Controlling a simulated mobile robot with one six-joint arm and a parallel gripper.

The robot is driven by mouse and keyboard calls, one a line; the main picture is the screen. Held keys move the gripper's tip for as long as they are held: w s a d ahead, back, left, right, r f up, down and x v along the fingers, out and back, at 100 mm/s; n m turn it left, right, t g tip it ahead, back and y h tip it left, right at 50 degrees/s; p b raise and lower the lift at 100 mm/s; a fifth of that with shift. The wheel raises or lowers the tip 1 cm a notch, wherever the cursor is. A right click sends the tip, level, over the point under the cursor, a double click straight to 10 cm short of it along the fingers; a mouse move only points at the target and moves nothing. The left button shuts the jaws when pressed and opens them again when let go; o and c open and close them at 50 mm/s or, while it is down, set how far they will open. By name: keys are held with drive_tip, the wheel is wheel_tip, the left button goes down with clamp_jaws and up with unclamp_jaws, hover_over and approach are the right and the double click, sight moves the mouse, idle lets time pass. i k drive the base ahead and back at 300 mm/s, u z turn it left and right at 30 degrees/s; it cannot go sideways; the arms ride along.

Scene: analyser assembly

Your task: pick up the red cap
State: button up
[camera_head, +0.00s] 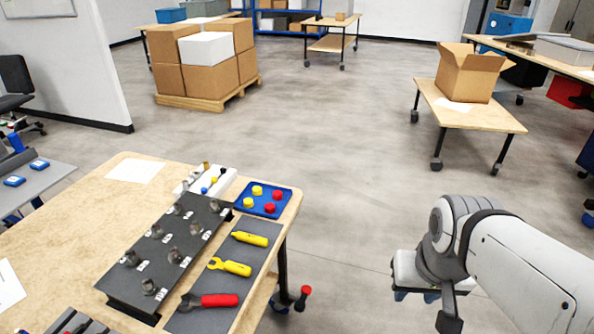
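Two red caps sit in a small blue tray (262,212) at the far right corner of the wooden workbench. One red cap (277,195) is at the tray's right side, and the other red cap (269,208) is just in front of it. Two yellow caps (257,190) share the tray on its left side. My gripper (425,305) hangs at the lower right, beyond the bench's right edge and well apart from the tray. Its fingers are partly hidden by my arm, so I cannot tell whether it is open.
A dark rack (140,270) with several metal fittings stands left of the tray. A grey mat (232,268) with yellow and red-handled tools lies in front. A white block (190,184) with small coloured knobs is behind. Open floor (350,190) separates the bench from a box table (480,113).

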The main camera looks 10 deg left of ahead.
sight(270, 208)
drive_tip(key=z, duration=0.05)
drive_tip(key=k, duration=1.05)
drive_tip(key=u, duration=0.6)
drive_tip(key=i, duration=1)
drive_tip(key=u, duration=0.05)
